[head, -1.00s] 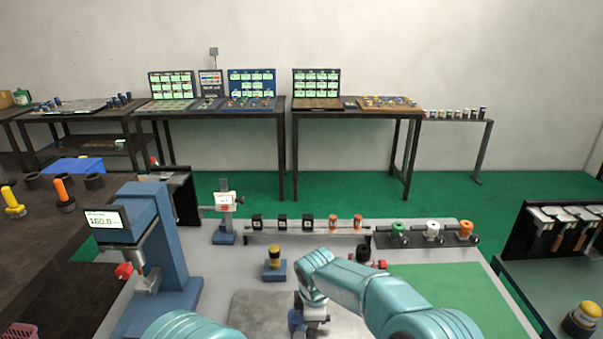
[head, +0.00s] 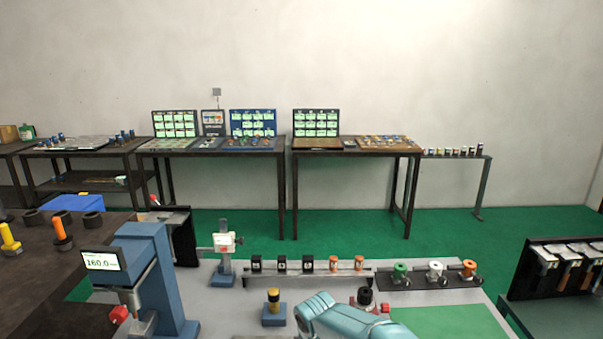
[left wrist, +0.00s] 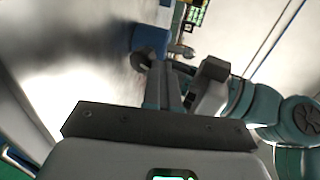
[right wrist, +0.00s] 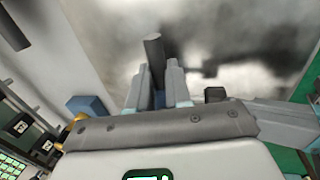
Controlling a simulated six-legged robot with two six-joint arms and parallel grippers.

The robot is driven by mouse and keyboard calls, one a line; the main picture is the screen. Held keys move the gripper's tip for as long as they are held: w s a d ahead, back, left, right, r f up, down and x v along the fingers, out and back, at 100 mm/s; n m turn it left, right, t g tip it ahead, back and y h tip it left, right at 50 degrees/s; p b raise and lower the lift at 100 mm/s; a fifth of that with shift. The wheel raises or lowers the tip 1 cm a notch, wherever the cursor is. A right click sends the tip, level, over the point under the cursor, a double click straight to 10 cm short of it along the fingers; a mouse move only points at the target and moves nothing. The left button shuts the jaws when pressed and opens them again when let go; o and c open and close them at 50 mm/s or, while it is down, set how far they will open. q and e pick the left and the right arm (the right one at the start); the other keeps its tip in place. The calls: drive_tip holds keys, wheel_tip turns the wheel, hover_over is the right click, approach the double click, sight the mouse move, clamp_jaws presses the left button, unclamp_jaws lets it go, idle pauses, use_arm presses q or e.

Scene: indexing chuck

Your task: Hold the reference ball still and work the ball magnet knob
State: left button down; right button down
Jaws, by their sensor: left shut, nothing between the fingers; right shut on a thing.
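My right gripper (right wrist: 160,75) is shut on a dark grey rod-like part (right wrist: 154,50), which stands up between its fingers in the right wrist view. My left gripper (left wrist: 168,72) is shut and empty in the left wrist view. A dark rounded part (left wrist: 150,40) by a blue block (left wrist: 143,37) shows beyond its fingertips; I cannot tell whether they touch. I cannot surely identify the reference ball or the magnet knob. In the head view both grippers are below the picture, and only my right arm shows.
A blue stand with a display reading 160.0 (head: 103,262) rises at the left. A yellow-topped piece on a blue block (head: 274,315) and a black knob with red parts (head: 366,297) flank my right arm. A rail (head: 305,276) with black and orange pieces stands behind.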

use_arm(q)
drive_tip(key=shift+a+f, duration=0.1)
drive_tip(key=shift+a, duration=0.3)
idle(0.4)
drive_tip(key=shift+r, duration=0.35)
drive_tip(key=shift+s, duration=0.15)
drive_tip(key=shift+f+v, duration=0.2)
drive_tip(key=shift+v, duration=0.75)
drive_tip(key=shift+f+v, duration=0.2)
drive_tip(key=shift+v, duration=0.7)
drive_tip(key=shift+f+v, duration=0.15)
drive_tip(key=shift+v, duration=0.8)
drive_tip(key=shift+s, duration=0.15)
drive_tip(key=shift+f, duration=0.1)
drive_tip(key=shift+s+d, duration=0.45)
drive_tip(key=shift+w+r+x, duration=0.1)
drive_tip(key=shift+r+x, duration=0.2)
drive_tip(key=shift+x, duration=0.85)
drive_tip(key=shift+w+r+x, duration=0.1)
drive_tip(key=shift+r+x, duration=0.15)
drive_tip(key=shift+x, duration=0.85)
drive_tip(key=shift+r+x, duration=0.3)
drive_tip(key=shift+x, duration=0.85)
